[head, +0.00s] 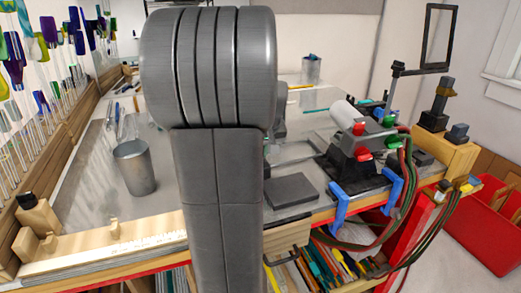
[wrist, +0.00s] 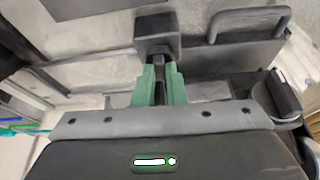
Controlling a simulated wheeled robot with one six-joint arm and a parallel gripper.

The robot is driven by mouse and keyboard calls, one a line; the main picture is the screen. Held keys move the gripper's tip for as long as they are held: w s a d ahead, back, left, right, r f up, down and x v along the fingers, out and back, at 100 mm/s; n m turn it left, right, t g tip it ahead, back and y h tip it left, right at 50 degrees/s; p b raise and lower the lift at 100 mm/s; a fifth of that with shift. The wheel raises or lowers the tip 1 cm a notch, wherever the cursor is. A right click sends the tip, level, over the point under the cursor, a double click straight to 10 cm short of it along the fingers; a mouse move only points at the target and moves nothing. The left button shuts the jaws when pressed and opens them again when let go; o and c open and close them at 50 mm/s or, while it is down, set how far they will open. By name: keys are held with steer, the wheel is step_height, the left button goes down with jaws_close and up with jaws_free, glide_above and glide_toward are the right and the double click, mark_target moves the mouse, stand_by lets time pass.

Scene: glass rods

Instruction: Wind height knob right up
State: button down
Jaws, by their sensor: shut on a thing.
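In the wrist view, the green fingers of my gripper (wrist: 160,78) reach up to a dark, block-like knob (wrist: 158,36) and are shut on it. I take it to be the height knob; its exact shape and any marks cannot be made out. Part of it is hidden by the fingertips. In the head view my own arm fills the middle, and the gripper and the held knob are hidden behind it.
A burner (head: 362,150) with red and green knobs and hoses stands at the bench's right, by blue clamps (head: 340,207). A steel cup (head: 134,167) and a flat grey block (head: 290,190) are on the bench. A grey handle (wrist: 250,22) lies right of the knob.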

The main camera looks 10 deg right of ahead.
steer(key=shift+n, duration=0.4)
steer(key=c, duration=1.5)
jaws_free()
steer(key=v, duration=0.7)
steer(key=b+v, duration=0.1)
steer(key=v, duration=0.6)
steer(key=shift+w+d, duration=0.15)
steer(key=shift+d, duration=0.1)
steer(key=shift+f, duration=0.1)
steer(key=x, duration=0.7)
steer(key=p+x, duration=0.1)
steer(key=x, duration=0.6)
steer(key=shift+a, duration=0.2)
